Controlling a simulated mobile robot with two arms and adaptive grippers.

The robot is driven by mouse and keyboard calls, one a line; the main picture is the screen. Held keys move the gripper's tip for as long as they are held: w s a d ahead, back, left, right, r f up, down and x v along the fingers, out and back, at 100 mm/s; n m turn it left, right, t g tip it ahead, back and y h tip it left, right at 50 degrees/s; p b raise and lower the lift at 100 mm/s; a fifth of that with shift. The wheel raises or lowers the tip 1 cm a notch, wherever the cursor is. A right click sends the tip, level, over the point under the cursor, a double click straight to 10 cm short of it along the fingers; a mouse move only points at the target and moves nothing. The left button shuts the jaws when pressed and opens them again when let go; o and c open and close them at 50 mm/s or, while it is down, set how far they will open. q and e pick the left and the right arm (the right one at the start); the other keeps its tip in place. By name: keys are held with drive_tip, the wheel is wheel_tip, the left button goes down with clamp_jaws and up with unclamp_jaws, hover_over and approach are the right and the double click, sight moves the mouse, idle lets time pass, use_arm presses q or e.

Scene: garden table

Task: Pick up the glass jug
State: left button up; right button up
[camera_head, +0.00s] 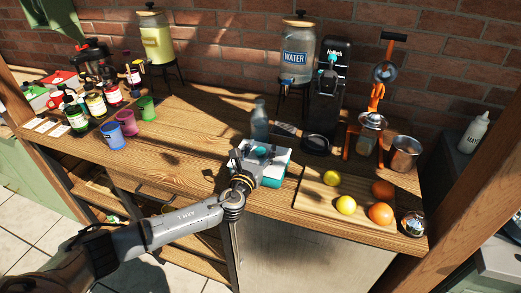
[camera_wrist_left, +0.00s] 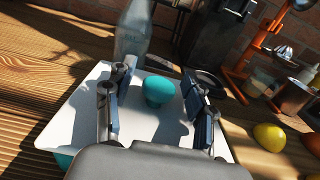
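My left gripper (camera_head: 258,156) is over a white box-like thing with teal sides (camera_head: 279,179) on the wooden table. In the left wrist view its two fingers (camera_wrist_left: 157,84) are well apart, with nothing clamped between them. A small round teal thing (camera_wrist_left: 158,91) is on the white top, beyond and between the fingers. A clear glass bottle-shaped vessel (camera_head: 260,121) stands upright just behind the box; it also shows in the left wrist view (camera_wrist_left: 132,32). Another glass vessel (camera_head: 367,141) is under the orange press. I cannot tell which one is the jug. My right gripper is not seen.
A cutting board (camera_head: 330,213) with lemons and oranges lies to the right. A black pan (camera_head: 316,145), a black machine (camera_head: 329,95), the orange press (camera_head: 376,97) and a steel pot (camera_head: 404,153) stand behind. Coloured cups (camera_head: 127,122) are at left. The table between is clear.

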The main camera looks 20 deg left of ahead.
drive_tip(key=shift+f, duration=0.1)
use_arm(q)
drive_tip(key=shift+s, duration=0.15)
drive_tip(key=s+b, duration=0.1)
drive_tip(key=s, duration=0.7)
drive_tip(key=s+a+b, duration=0.1)
drive_tip(key=s, duration=0.3)
drive_tip(key=shift+s+a+f+b, duration=0.1)
drive_tip(key=shift+f+b, duration=0.1)
drive_tip(key=shift+b, duration=0.15)
drive_tip(key=shift+s, duration=0.35)
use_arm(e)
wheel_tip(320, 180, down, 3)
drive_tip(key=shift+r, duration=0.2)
use_arm(q)
drive_tip(key=shift+s+r, duration=0.1)
drive_tip(key=shift+s, duration=0.2)
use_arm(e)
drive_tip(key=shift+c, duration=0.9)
